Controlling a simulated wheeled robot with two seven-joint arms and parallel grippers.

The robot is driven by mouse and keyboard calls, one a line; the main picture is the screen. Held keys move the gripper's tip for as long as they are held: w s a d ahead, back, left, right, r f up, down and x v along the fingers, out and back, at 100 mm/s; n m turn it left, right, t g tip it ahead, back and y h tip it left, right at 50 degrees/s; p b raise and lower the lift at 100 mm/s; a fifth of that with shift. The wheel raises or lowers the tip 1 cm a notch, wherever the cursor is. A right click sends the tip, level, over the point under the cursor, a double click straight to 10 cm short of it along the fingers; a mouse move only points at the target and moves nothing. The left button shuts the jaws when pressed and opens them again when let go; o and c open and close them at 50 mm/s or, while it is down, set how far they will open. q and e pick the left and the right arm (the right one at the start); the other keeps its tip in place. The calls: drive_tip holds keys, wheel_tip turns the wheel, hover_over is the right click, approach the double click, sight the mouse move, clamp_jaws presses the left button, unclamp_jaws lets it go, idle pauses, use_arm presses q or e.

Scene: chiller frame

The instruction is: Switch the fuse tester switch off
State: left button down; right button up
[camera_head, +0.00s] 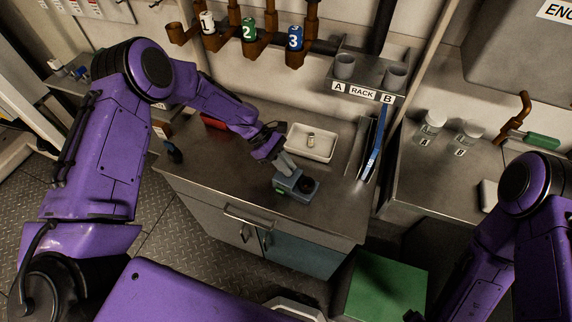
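The fuse tester (297,187) is a small blue-grey box with a round black part on top and a small green mark on its side. It stands on the metal counter (215,180) near the front edge. My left gripper (286,162) reaches down over the tester's back left side, very close to it. Its fingers look close together, but whether they are shut or touch the tester cannot be told. The switch and its position cannot be made out.
A white tray (297,152) with a small fuse-like piece lies behind the tester. A blue binder-like item (374,145) stands to the right. A rack (362,91) with two cups and pipes with numbered canisters are above. A green box (385,288) stands below.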

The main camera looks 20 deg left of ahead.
use_arm(q)
drive_tip(key=shift+a+f, duration=0.1)
drive_tip(key=shift+f, duration=0.05)
idle(0.4)
drive_tip(key=shift+a+f+h+b, duration=0.25)
drive_tip(key=shift+h+b, duration=0.45)
drive_tip(key=shift+b, duration=0.55)
drive_tip(key=h+b, duration=0.2)
drive_tip(key=b, duration=0.1)
drive_tip(key=a+h+b, duration=0.1)
drive_tip(key=h+b, duration=0.1)
drive_tip(key=b, duration=0.2)
drive_tip(key=f+g+h+b, duration=0.1)
drive_tip(key=h+b, duration=0.1)
drive_tip(key=b, duration=0.2)
drive_tip(key=shift+w+a+f, duration=0.1)
drive_tip(key=shift+w+a, duration=0.05)
drive_tip(key=shift+g+h+b, duration=0.3)
drive_tip(key=shift+h+b, duration=0.1)
drive_tip(key=shift+b, duration=0.6)
drive_tip(key=shift+r, duration=0.2)
drive_tip(key=c, duration=1.1)
unclamp_jaws()
